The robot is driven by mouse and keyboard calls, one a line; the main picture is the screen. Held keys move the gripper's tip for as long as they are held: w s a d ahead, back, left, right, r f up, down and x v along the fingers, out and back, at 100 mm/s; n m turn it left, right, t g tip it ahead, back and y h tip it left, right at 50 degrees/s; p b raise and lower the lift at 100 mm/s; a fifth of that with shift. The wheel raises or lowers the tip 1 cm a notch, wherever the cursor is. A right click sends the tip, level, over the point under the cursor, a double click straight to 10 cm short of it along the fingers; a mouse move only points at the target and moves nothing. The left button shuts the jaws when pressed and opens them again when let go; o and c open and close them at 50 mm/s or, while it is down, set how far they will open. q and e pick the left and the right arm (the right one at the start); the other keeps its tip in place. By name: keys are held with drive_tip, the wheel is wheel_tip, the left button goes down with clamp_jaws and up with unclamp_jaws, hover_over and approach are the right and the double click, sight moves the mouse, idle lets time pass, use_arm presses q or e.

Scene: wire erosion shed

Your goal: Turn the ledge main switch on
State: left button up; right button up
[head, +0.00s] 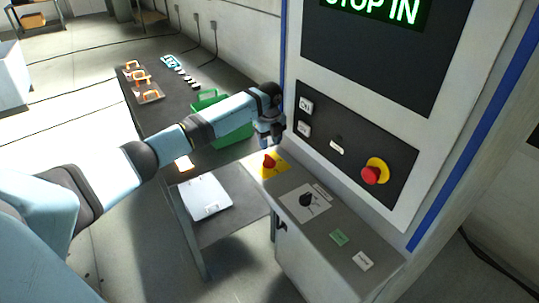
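A red rotary handle on a yellow plate (268,161) sits at the left end of the machine's grey ledge; it looks like the main switch. Its on or off position is too small to read. A black rotary knob on a white plate (306,201) sits to its right on the same ledge. My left gripper (271,138) points down just above and behind the red handle, close to the panel. I cannot tell whether it touches the handle. Its fingers are small and dark, so their opening is unclear. My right gripper is not in view.
The upright black panel (352,160) carries a red emergency button (374,171) on yellow and small white switches. Green and white labels lie on the ledge's right part. A green bin (236,136), a tray of orange-handled parts (143,84) and a white sheet (205,196) lie left.

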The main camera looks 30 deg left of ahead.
sight(269, 157)
use_arm(q)
wheel_tip(269, 157, up, 7)
drive_tip(key=shift+b, duration=0.4)
idle(0.4)
